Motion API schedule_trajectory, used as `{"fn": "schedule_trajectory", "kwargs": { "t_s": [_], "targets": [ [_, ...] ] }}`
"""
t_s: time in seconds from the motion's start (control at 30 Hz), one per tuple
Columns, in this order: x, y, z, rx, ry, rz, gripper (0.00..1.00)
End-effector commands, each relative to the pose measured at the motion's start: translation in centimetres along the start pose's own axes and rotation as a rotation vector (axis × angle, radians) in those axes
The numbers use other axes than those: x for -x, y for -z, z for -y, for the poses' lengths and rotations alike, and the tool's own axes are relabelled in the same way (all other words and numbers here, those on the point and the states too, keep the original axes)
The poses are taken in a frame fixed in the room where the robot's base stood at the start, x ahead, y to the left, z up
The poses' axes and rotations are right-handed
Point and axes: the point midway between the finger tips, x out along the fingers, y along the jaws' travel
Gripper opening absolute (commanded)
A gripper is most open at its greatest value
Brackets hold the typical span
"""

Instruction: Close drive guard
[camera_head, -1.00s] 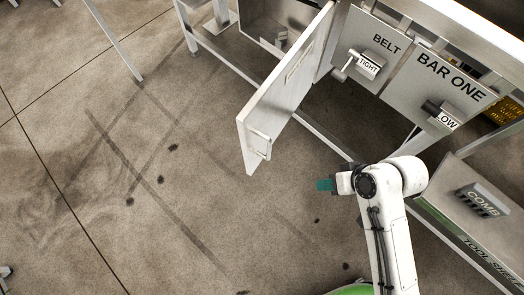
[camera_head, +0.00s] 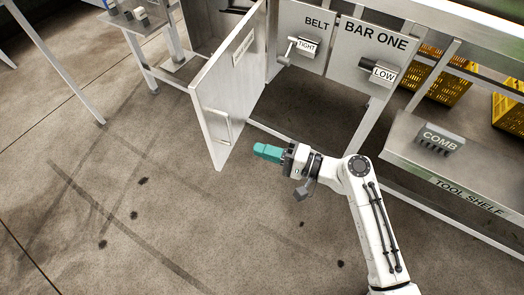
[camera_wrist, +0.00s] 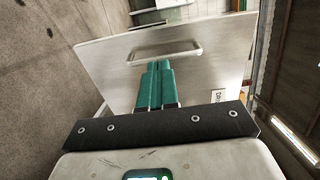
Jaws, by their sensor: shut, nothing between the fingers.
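The drive guard (camera_head: 228,90) is a pale metal door that stands swung open from the machine, with a label on its face and a bar handle (camera_head: 219,126) near its free edge. The door fills the upper middle of the wrist view (camera_wrist: 200,75), with its handle (camera_wrist: 165,52) just beyond my fingertips. My gripper (camera_head: 257,151) has teal fingers and is shut and empty. It is to the right of the door's free edge in the head view. In the wrist view the fingers (camera_wrist: 155,70) point at the handle; whether they touch it I cannot tell.
A BELT panel with a lever marked TIGHT (camera_head: 305,45) and a BAR ONE panel with a knob marked LOW (camera_head: 382,73) are right of the door. A tool shelf (camera_head: 480,170) holds a comb (camera_head: 440,140). Yellow crates (camera_head: 440,80) stand behind.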

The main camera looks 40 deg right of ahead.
Motion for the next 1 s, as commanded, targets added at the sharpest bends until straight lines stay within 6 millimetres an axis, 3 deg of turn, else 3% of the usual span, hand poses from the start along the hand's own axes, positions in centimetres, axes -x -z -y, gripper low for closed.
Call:
{"fn": "schedule_trajectory", "kwargs": {
  "t_s": [0.3,0.5,0.7,1.0],
  "targets": [
    [-6.4,-0.1,0.1,0.001,0.000,0.004,0.00],
    [-9.4,-0.1,0.1,0.001,-0.001,0.003,0.00],
    [-10.9,-0.1,0.0,0.001,-0.001,0.002,0.00],
    [-11.0,-0.1,-0.1,0.001,-0.002,0.001,0.00]
  ]
}}
